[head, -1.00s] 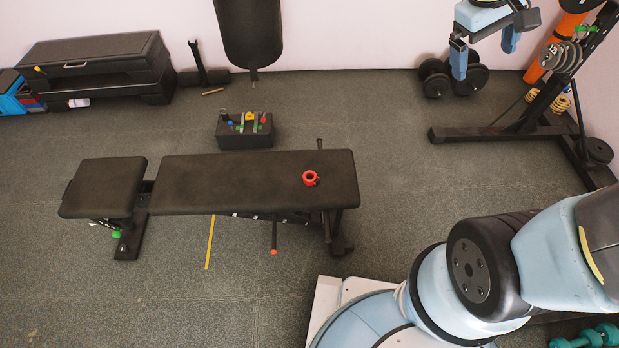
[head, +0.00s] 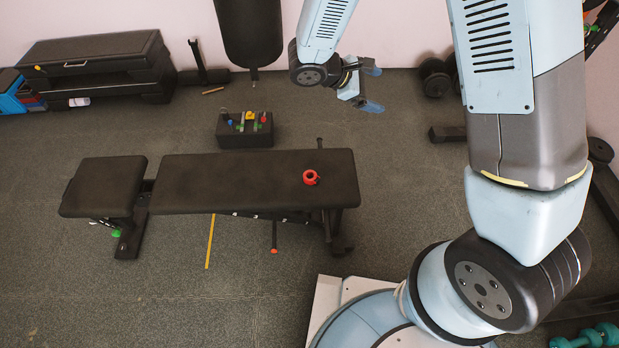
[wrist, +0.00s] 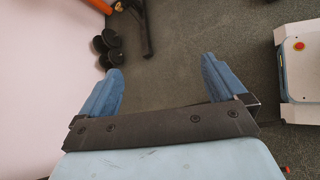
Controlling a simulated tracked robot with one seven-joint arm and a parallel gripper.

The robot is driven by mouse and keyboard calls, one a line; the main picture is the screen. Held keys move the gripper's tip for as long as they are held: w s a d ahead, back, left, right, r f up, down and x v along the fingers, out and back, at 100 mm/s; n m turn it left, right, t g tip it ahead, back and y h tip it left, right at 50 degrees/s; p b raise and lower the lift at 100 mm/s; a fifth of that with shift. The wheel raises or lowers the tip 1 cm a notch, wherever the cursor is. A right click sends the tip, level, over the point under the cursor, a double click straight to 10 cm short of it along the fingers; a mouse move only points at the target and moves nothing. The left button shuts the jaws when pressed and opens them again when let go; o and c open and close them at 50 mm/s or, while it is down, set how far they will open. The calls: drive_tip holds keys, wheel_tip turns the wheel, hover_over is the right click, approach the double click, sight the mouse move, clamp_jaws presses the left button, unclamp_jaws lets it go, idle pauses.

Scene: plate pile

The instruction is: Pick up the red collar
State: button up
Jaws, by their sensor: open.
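The red collar (head: 310,177) is a small ring on the right part of the black bench pad (head: 230,185) in the head view. My gripper (head: 374,90) is up near the back wall, above and to the right of the collar in that picture, well apart from it. In the wrist view my gripper (wrist: 163,88) shows two blue fingers spread wide with nothing between them. A tiny red bit shows at the lower right edge of the wrist view; I cannot tell whether it is the collar.
A black box with coloured pieces (head: 245,131) stands on the floor behind the bench. A punching bag (head: 248,32) hangs at the back. A black case (head: 90,62) lies at the back left. Dumbbells (head: 435,76) and a rack stand at the right. The front left floor is mostly clear.

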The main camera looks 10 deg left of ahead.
drive_tip(key=s+a+f+n+t+y, duration=0.1)
drive_tip(key=s+a+f+n+t, duration=0.15)
drive_tip(key=a+f+n, duration=0.5)
drive_tip(key=s+a+f+n+t+y, duration=0.1)
drive_tip(key=s+a+f+n+t, duration=0.3)
drive_tip(key=f, duration=0.7)
drive_tip(key=n+t+y, duration=0.2)
drive_tip(key=n+y, duration=0.3)
approach(313, 174)
drive_tip(key=shift+g, duration=0.25)
drive_tip(key=x, duration=0.9)
drive_tip(key=shift+w+r, duration=0.1)
drive_tip(key=shift+c, duration=0.4)
drive_tip(key=c, duration=1)
drive_tip(key=shift+r, duration=0.1)
